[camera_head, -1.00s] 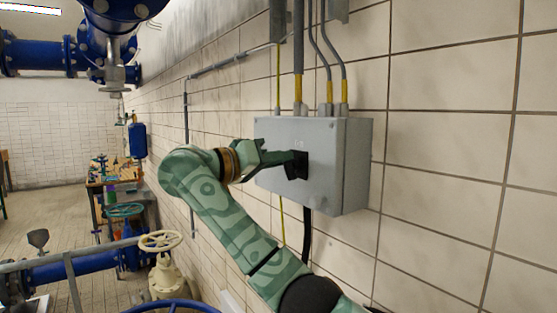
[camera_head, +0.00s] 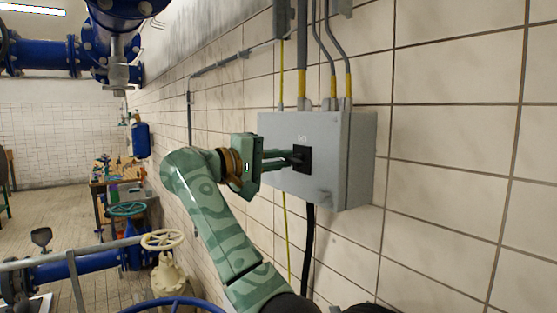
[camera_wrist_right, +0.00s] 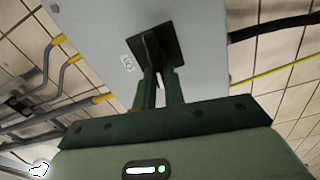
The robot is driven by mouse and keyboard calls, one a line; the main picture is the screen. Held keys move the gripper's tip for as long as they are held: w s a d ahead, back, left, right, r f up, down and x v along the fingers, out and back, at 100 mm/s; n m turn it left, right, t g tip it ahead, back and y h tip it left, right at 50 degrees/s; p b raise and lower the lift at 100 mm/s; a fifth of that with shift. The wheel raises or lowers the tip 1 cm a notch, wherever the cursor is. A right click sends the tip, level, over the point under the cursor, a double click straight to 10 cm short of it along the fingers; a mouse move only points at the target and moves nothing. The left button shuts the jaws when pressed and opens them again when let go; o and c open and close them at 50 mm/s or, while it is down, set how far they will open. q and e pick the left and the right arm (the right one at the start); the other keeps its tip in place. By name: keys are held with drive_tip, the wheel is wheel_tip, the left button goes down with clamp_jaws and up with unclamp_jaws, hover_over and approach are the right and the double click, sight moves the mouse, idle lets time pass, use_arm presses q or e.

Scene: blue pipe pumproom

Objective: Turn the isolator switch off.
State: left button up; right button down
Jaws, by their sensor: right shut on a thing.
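The isolator switch is a black square plate with a black handle (camera_head: 302,158) on the front of a grey wall box (camera_head: 334,185). My right gripper (camera_head: 290,158) reaches it from the left, its fingers at the handle. In the right wrist view the black switch plate (camera_wrist_right: 172,44) sits at the top middle. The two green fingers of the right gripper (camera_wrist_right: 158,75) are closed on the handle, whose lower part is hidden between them. A small white label (camera_wrist_right: 128,63) is beside the plate; its mark is too small to read surely. My left gripper is not in view.
Grey conduits with yellow sleeves (camera_head: 302,86) enter the box from above. A black cable (camera_head: 308,240) hangs below it. The tiled wall (camera_head: 450,150) to the right is clear. A cream handwheel valve (camera_head: 162,240) and blue pipes (camera_head: 90,264) stand at the lower left.

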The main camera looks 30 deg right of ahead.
drive_tip(key=shift+f+n, duration=0.4)
drive_tip(key=shift+n, duration=0.3)
drive_tip(key=c, duration=1.7)
unclamp_jaws()
drive_tip(key=shift+o, duration=1.1)
drive_tip(key=shift+d+r, duration=0.2)
drive_tip(key=s+a+b, duration=0.1)
drive_tip(key=a, duration=1.5)
drive_tip(key=shift+s, duration=0.2)
drive_tip(key=shift+a, duration=0.15)
